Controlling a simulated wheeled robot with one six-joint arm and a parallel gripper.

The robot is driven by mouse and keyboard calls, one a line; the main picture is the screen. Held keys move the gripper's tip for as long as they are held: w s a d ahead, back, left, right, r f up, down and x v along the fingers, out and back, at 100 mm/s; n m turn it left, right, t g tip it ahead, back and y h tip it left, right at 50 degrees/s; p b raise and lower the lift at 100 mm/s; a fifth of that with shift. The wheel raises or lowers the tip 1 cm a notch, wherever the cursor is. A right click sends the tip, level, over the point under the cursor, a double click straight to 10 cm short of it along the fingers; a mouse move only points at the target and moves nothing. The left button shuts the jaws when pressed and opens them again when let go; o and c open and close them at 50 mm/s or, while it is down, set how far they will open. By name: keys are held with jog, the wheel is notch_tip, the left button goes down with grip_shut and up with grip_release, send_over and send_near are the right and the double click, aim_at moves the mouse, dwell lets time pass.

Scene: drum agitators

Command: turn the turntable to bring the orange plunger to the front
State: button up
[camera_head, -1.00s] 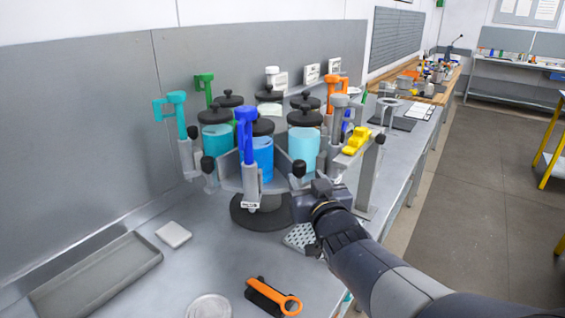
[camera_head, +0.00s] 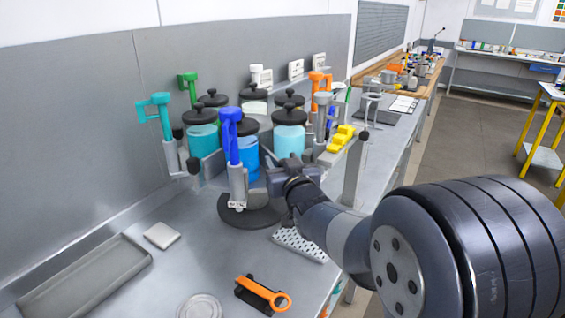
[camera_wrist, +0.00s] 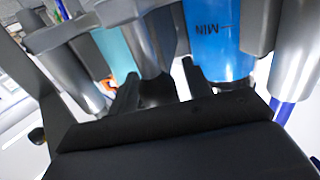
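The turntable carries several jars and upright plungers above a round black base (camera_head: 262,212). The orange plunger (camera_head: 320,82) stands at its back right, on the far side from me. The blue plunger (camera_head: 231,128) is at the front, the teal one (camera_head: 158,104) at the left and the green one (camera_head: 189,84) at the back left. My gripper (camera_head: 283,172) is at the front right of the turntable, beside the blue plunger's holder. In the wrist view my two dark fingers (camera_wrist: 160,88) stand apart, with a dark knob-like part between them. Whether they touch it is unclear.
A yellow part (camera_head: 341,138) sits at the turntable's right. An orange-handled tool (camera_head: 263,293), a round pale disc (camera_head: 200,307), a grey tray (camera_head: 85,275) and a white block (camera_head: 161,235) lie on the bench in front. A perforated plate (camera_head: 300,245) lies under my arm.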

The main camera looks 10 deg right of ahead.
grip_shut()
jog(key=shift+a+h+b, duration=0.2)
jog(key=shift+h+b, duration=0.1)
jog(key=shift+b, duration=0.2)
